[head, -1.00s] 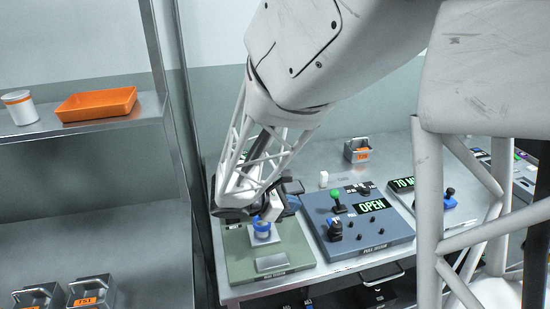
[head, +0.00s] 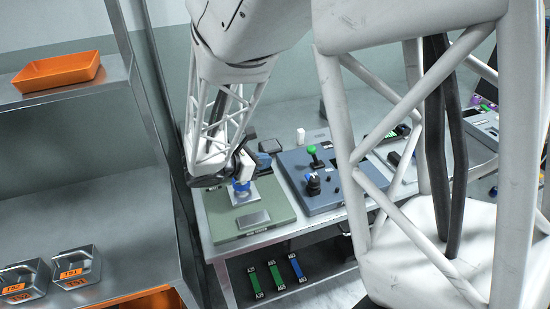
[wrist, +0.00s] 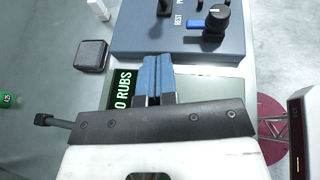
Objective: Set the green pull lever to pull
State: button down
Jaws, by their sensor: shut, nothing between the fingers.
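The green pull lever (head: 313,151) has a round green knob on a short dark stem and stands on the blue-grey panel (head: 325,200). It looks close to upright; its exact setting cannot be read. My gripper (wrist: 156,76) has blue fingers, shut with nothing between them. In the head view it is over the green panel (head: 222,223), left of the lever and apart from it. In the wrist view the blue-grey panel (wrist: 130,38) shows beyond the fingers, with a REST label and a dark stem at the top edge; the green knob is not visible there.
A black knob with a blue part (head: 313,183) stands in front of the lever, also in the wrist view (wrist: 216,20). A small white block (head: 300,135) and a dark box (wrist: 91,55) are nearby. My arm hides the panel's right side.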

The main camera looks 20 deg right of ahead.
aim_at(312, 148)
jog(key=x, duration=1)
jog(key=shift+d+r, duration=0.15)
jog(key=shift+w+d+r, duration=0.15)
jog(key=shift+w+d, duration=0.05)
jog(key=shift+d, duration=0.55)
jog(key=shift+w+d+r, duration=0.15)
jog(key=shift+d, duration=0.65)
jog(key=shift+d+r+y, duration=0.35)
jog(key=shift+d+y, duration=0.1)
jog(key=shift+y, duration=0.05)
jog(key=shift+d+r+y, duration=0.3)
jog(key=shift+d+y, duration=0.2)
jog(key=shift+y, duration=0.1)
jog(key=shift+d+r+y, duration=0.3)
jog(key=shift+d+y, duration=0.2)
jog(key=shift+y, duration=0.1)
jog(key=shift+d+r+m+y, duration=0.15)
jog(key=shift+d+y, duration=0.35)
jog(key=shift+y, duration=0.2)
jog(key=shift+d+r+m+y, duration=0.15)
jog(key=shift+d+y, duration=0.4)
jog(key=shift+y, duration=0.15)
jog(key=shift+d+r, duration=0.1)
jog(key=shift+d, duration=1.3)
